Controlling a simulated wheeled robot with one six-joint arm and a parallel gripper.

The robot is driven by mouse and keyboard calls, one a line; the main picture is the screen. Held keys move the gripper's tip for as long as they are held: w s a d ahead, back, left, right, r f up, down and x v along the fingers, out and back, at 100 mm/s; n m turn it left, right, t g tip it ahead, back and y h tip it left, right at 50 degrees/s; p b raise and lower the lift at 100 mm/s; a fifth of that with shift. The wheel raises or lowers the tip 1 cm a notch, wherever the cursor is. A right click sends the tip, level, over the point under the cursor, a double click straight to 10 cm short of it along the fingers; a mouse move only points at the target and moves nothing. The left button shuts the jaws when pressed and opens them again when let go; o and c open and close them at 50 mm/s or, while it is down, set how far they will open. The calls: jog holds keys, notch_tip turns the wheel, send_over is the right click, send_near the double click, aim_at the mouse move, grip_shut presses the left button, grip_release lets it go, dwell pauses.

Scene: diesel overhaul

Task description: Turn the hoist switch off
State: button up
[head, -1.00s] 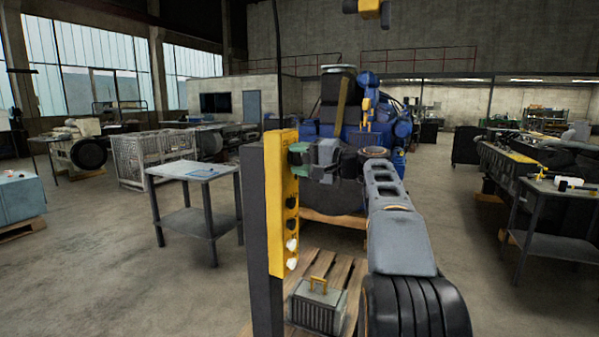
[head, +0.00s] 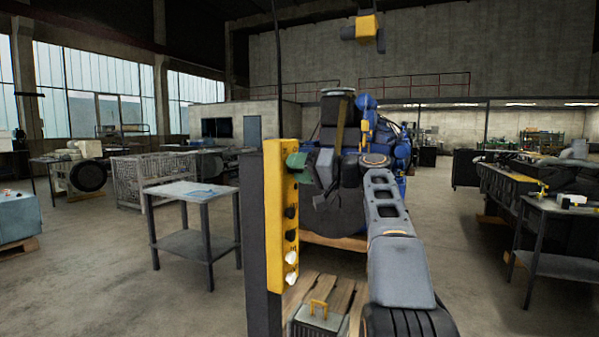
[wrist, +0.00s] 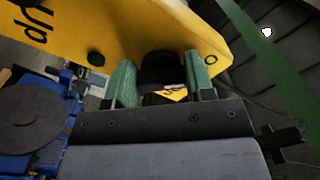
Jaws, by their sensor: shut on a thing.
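The yellow hoist control panel (head: 273,215) stands upright on a dark post at the centre of the head view. Black knobs and white buttons run down its right face. My gripper (head: 300,163) is at the upper part of this face. In the wrist view my gripper's green fingers (wrist: 162,80) are on both sides of a black switch knob (wrist: 160,68) on the yellow panel, shut on it. A small label lies just below the knob there. In the head view the gripped knob is hidden behind the fingers, and its switch position cannot be read.
A grey case with a yellow handle (head: 319,316) sits on a wooden pallet below the panel. A metal side table (head: 190,193) stands to the left. A blue engine (head: 402,152) is behind my arm. A yellow hoist block (head: 366,27) hangs above.

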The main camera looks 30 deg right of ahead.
dwell(0.4)
jog(key=o, duration=0.9)
jog(key=shift+d, duration=0.1)
jog(key=v, duration=1.3)
jog(key=shift+s+d+b, duration=0.2)
jog(key=shift+s+b, duration=0.1)
jog(key=shift+b, duration=0.1)
